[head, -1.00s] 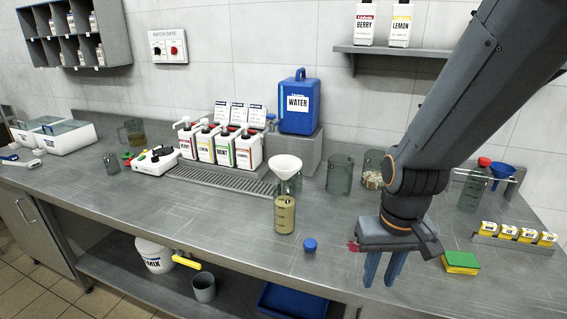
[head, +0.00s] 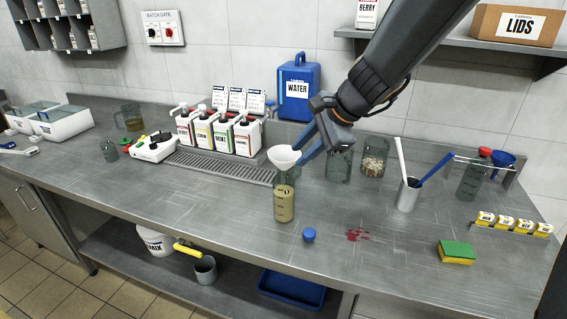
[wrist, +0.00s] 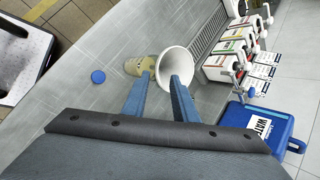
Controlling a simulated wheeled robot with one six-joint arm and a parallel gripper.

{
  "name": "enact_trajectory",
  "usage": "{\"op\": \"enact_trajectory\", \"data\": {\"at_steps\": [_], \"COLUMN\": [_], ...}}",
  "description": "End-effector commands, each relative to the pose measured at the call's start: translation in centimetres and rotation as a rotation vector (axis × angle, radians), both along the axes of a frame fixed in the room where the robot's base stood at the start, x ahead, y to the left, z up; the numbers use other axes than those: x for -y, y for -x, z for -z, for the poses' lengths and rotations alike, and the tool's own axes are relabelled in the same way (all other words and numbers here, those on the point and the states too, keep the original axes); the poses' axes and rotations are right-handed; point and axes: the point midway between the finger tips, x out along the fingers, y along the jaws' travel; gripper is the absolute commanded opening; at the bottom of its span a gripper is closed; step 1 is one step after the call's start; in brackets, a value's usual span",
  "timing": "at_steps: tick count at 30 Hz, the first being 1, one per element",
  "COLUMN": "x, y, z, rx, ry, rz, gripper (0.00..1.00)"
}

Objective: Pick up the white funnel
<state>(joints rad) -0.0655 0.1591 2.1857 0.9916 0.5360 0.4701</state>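The white funnel (head: 284,156) sits upright in the mouth of a clear bottle (head: 284,204) holding yellowish liquid, near the counter's front middle. In the wrist view the funnel (wrist: 174,68) shows its wide mouth, with the bottle (wrist: 137,66) to its left. My gripper (head: 303,148) reaches down from the upper right, its blue fingers just right of the funnel. In the wrist view my gripper (wrist: 160,77) is open, with a gap between the fingers. One fingertip overlaps the funnel's mouth and the other lies near its neck. I cannot tell whether they touch it.
A blue cap (head: 309,235) and a red stain (head: 357,235) lie on the counter in front. A blue water container (head: 299,88) and pump dispensers (head: 220,132) stand behind. To the right are clear beakers (head: 339,165), a metal cup (head: 407,195) with tools and a sponge (head: 456,252).

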Motion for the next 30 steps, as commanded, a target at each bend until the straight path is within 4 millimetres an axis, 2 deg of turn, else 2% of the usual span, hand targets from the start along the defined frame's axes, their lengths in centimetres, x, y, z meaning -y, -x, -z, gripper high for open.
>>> {"op": "enact_trajectory", "data": {"at_steps": [13, 22, 23, 27, 30], "x": [-2.9, -3.1, -3.1, -3.1, -3.1], "y": [-1.7, -1.9, -1.9, -1.9, -1.9], "z": [3.9, 4.2, 4.2, 4.2, 4.2], "rx": [-0.001, 0.002, 0.002, 0.002, 0.002], "ry": [0.003, 0.003, 0.003, 0.003, 0.003], "rz": [-0.004, -0.004, -0.004, -0.004, -0.004], "gripper": [0.26, 0.26, 0.24, 0.01, 0.00]}}
